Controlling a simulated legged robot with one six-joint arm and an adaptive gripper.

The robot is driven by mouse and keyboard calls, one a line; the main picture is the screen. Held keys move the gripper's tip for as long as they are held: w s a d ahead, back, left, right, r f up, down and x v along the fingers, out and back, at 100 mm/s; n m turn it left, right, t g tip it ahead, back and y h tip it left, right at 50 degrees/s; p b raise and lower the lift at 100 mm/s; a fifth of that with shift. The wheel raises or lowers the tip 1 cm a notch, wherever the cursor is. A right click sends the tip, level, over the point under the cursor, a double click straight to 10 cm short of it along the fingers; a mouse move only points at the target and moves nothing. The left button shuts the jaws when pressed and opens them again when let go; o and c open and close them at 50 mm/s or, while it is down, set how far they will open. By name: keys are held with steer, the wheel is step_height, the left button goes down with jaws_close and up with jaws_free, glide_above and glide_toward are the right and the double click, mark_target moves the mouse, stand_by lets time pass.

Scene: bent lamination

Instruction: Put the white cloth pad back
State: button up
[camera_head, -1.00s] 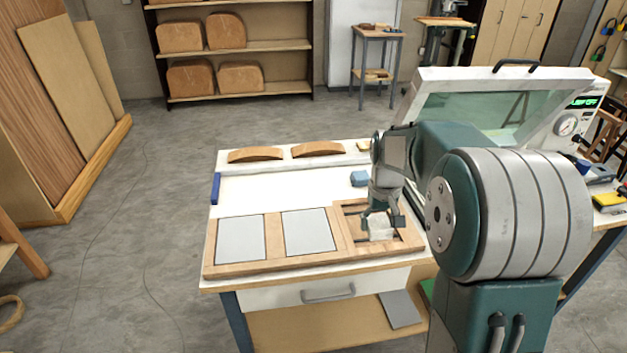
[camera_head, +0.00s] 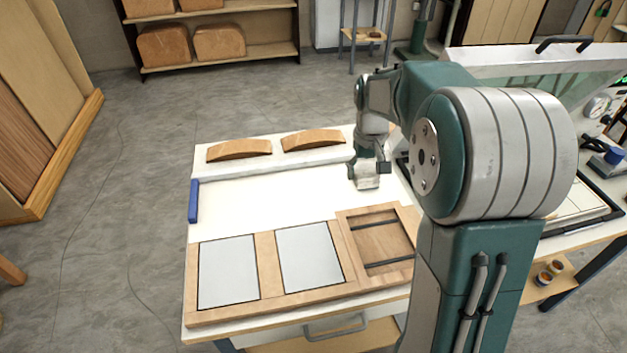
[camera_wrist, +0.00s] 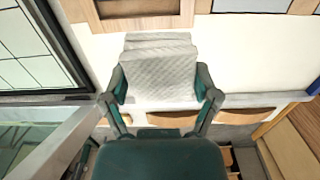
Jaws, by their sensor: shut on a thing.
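My gripper (camera_head: 368,172) is shut on the white cloth pad (camera_head: 367,181), over the back right part of the white tabletop. In the wrist view the quilted, folded-looking pad (camera_wrist: 160,72) sits between the two fingers of my gripper (camera_wrist: 164,88). In this view it lies over the white surface; whether it touches the surface I cannot tell. My gripper hides part of the pad in the head view.
A wooden frame (camera_head: 265,245) along the bench's front holds two grey panels; its right recess (camera_head: 383,243) is open with dark strips. Two curved wooden pieces (camera_head: 240,150) stand at the back. A blue bar (camera_head: 193,201) is at the left edge. The middle of the tabletop is clear.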

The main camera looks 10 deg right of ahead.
steer(key=w+a+f, duration=0.4)
steer(key=w+a, duration=0.2)
steer(key=w, duration=0.1)
glide_above(315, 191)
steer(key=f, duration=0.5)
steer(key=shift+s+d, duration=0.25)
steer(key=shift+d, duration=0.1)
steer(key=shift+w+a+f, duration=0.1)
steer(key=shift+a+f, duration=0.05)
steer(key=shift+f, duration=0.05)
steer(key=f, duration=0.3)
steer(key=shift+w+a+f, duration=0.2)
steer(key=shift+f, duration=0.1)
steer(key=o, duration=0.8)
steer(key=shift+o, duration=0.2)
steer(key=shift+r, duration=0.1)
